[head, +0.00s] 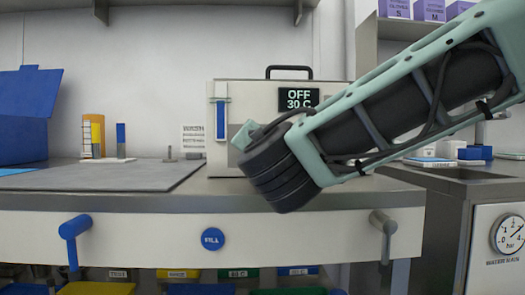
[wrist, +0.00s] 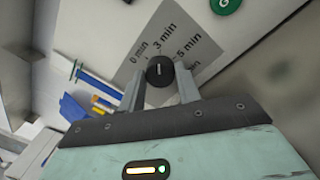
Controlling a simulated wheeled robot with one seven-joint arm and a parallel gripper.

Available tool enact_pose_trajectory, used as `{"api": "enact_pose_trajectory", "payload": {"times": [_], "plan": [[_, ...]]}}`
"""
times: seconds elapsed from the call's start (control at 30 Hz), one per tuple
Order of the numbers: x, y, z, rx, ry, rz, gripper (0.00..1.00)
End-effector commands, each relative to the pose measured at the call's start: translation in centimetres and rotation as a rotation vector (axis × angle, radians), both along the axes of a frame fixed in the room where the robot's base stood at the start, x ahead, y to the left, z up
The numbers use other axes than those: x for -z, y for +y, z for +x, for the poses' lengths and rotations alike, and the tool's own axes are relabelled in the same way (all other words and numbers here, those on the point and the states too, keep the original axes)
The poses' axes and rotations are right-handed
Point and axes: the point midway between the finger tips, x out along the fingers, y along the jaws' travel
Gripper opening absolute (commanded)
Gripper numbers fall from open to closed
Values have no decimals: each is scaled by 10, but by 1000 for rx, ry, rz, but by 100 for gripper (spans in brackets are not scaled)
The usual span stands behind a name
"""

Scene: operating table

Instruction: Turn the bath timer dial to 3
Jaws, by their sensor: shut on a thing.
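The timer dial (wrist: 159,71) is a round black knob with a short white mark, on a grey scale plate (wrist: 187,42) in the wrist view. The plate reads 0 min, 3 min and 5 min; another label is partly hidden. The white mark runs roughly up and down in the picture, in line with the 3 min label, but is too small to read exactly. My gripper (wrist: 160,80) is shut on the dial, a finger on each side. In the head view my arm hides the dial; the bath (head: 265,100) shows a display (head: 298,98) reading OFF, 30 C.
A green round button (wrist: 226,4) is near the dial. A blue lever-like piece (head: 220,118) is on the bath's left front. A grey mat (head: 100,176) lies on the bench left of the bath. A sink (head: 465,173) and pressure gauge (head: 508,234) are right.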

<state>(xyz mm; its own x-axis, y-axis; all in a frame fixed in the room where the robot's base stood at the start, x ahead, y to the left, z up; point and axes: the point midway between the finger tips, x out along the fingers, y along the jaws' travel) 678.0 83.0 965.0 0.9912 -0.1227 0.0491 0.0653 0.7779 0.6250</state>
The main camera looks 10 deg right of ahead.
Motion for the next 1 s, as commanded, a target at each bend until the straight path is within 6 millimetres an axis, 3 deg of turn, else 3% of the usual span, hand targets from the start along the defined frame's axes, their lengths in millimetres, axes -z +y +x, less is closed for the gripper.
{"api": "enact_pose_trajectory", "payload": {"times": [0.13,0.17,0.23,0.53,0.67,1.0], "plan": [[0,0,0,-1,1,0,10],[0,0,0,-1,1,0,36],[0,0,0,-1,1,0,55],[0,0,-1,-1,1,-1,55],[-1,2,-10,-2,1,0,55],[2,11,-82,-4,1,-1,55]]}}
